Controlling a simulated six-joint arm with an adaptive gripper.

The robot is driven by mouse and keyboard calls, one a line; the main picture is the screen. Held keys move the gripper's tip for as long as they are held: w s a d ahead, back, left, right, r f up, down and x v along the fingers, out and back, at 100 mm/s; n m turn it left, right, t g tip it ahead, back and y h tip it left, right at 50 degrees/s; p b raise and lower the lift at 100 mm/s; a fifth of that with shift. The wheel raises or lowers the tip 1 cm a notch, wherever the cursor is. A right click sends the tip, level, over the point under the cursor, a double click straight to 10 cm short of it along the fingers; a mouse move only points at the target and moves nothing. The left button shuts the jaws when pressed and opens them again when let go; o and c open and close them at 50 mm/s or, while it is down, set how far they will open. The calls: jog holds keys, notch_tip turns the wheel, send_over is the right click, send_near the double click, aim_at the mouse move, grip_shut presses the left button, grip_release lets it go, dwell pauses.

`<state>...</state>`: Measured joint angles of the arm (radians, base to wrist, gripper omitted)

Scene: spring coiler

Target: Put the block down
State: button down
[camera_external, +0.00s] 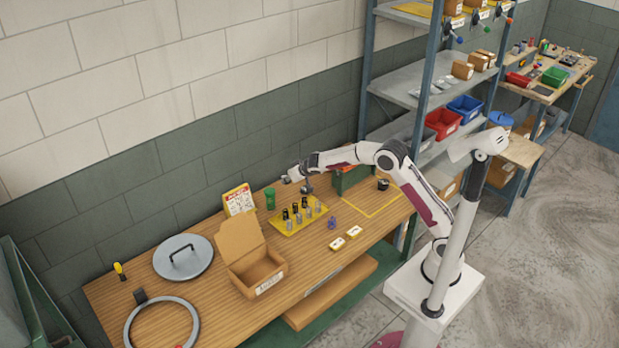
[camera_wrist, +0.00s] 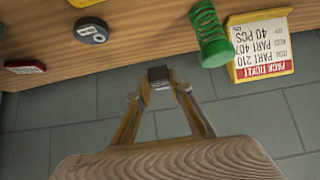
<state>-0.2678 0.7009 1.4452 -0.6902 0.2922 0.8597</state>
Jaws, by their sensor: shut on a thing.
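My gripper (camera_wrist: 160,88) shows in the wrist view with its two fingers converging and shut on a small dark block (camera_wrist: 158,73). The block is at the fingertips, seen against the grey-green wall, apart from the bench top. In the external view my gripper (camera_external: 307,186) hangs above the back of the wooden bench (camera_external: 215,302), just over the far end of a yellow tray (camera_external: 318,222). The block is too small there to tell from the fingers.
Several dark and grey cylinders stand on the tray. A green coil (camera_external: 270,198) and a pack ticket (camera_external: 239,199) stand to its left; both show in the wrist view. An open cardboard box (camera_external: 258,274) is in front. A yellow-outlined area (camera_external: 372,200) to the right is mostly clear.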

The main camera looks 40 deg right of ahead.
jog(key=shift+f, duration=3.1)
jog(key=shift+f, duration=1.85)
jog(key=shift+f, duration=0.15)
jog(key=c, duration=1.8)
grip_release()
jog(key=shift+s+r, duration=0.25)
jog(key=shift+r, duration=0.2)
jog(key=shift+v, duration=5.6)
